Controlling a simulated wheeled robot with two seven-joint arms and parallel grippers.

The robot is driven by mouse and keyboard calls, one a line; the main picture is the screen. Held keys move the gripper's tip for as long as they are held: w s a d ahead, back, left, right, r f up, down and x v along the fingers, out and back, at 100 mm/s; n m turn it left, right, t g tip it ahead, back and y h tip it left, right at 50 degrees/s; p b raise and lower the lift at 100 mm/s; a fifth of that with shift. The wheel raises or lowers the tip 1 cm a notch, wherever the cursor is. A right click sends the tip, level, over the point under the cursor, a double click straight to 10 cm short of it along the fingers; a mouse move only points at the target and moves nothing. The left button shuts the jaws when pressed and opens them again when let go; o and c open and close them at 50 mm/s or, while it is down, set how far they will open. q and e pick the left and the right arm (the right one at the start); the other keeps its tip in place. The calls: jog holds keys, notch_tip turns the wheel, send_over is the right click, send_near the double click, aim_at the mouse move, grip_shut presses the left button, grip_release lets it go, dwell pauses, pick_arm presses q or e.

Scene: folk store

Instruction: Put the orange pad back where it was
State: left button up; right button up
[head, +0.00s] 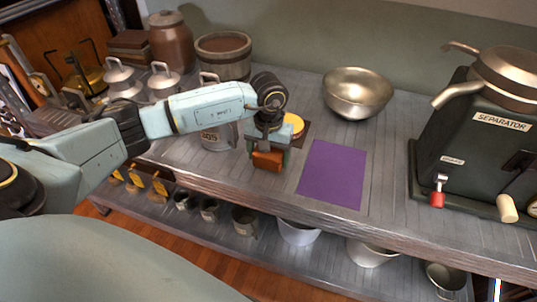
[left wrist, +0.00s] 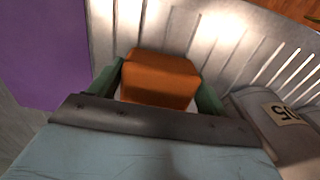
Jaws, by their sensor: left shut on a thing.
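The orange pad (head: 267,161) is a small block. It is held between the fingers of my left gripper (head: 268,153), over the grey metal counter just left of the purple mat (head: 333,175). In the left wrist view the orange pad (left wrist: 160,78) sits between the two green fingers of the left gripper (left wrist: 160,88), which are shut on its sides. I cannot tell whether the pad's underside touches the counter. The purple mat (left wrist: 45,50) also shows at the left there. My right gripper is not in view.
A yellow-topped round thing (head: 293,124) on a dark square lies behind the gripper, partly hidden. A metal can (head: 217,137) stands left of it. A metal bowl (head: 357,92) is at the back; a dark separator machine (head: 470,140) stands right. The counter's front edge is close.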

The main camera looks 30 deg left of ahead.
aim_at(269, 153)
pick_arm(q)
jog(key=o, duration=1)
jog(key=shift+c, duration=0.2)
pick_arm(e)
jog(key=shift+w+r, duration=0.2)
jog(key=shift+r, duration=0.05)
pick_arm(q)
jog(key=shift+r, duration=0.1)
notch_tip(269, 153, up, 12)
jog(key=p, duration=0.2)
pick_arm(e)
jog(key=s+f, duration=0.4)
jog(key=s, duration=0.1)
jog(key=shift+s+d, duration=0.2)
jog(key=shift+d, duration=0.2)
